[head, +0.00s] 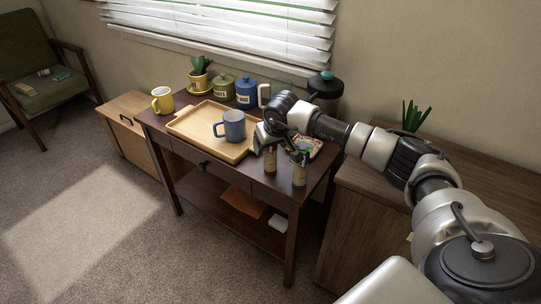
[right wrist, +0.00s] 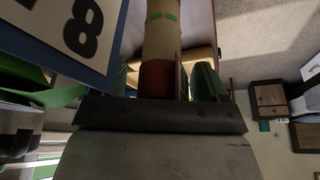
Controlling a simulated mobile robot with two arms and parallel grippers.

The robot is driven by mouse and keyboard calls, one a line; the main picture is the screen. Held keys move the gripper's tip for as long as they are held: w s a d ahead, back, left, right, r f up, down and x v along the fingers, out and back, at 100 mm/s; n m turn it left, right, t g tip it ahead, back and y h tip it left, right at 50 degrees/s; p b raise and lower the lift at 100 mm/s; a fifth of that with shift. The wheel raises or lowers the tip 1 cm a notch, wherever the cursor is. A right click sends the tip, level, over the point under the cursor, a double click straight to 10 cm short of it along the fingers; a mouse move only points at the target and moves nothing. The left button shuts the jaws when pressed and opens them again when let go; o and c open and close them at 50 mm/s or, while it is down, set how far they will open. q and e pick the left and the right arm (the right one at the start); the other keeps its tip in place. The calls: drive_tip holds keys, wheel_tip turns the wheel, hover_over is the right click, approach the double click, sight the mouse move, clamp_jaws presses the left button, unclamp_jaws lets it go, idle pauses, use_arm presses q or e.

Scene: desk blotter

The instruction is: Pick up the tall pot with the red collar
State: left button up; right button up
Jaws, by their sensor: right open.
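The tall pot with the red collar (right wrist: 158,42) shows in the right wrist view as a pale cylinder with a dark red band and green marks. It lies between the two green fingers of my open right gripper (right wrist: 165,80); contact with either finger cannot be told. In the head view my right gripper (head: 279,146) is low over the right front of the dark table. Two slim, similar pots stand there, one under the gripper (head: 270,164) and one just to its right (head: 300,176). Their collars are too small or covered to tell apart. My left gripper is not in view.
A wooden tray (head: 190,127) holds a blue mug (head: 234,126) left of the gripper. A yellow mug (head: 162,100), a potted plant (head: 199,76) and canisters (head: 246,92) stand behind. A panel with an 8 (right wrist: 82,27) is close by in the wrist view.

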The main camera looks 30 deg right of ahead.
drive_tip(key=c, duration=1)
drive_tip(key=shift+c, duration=0.2)
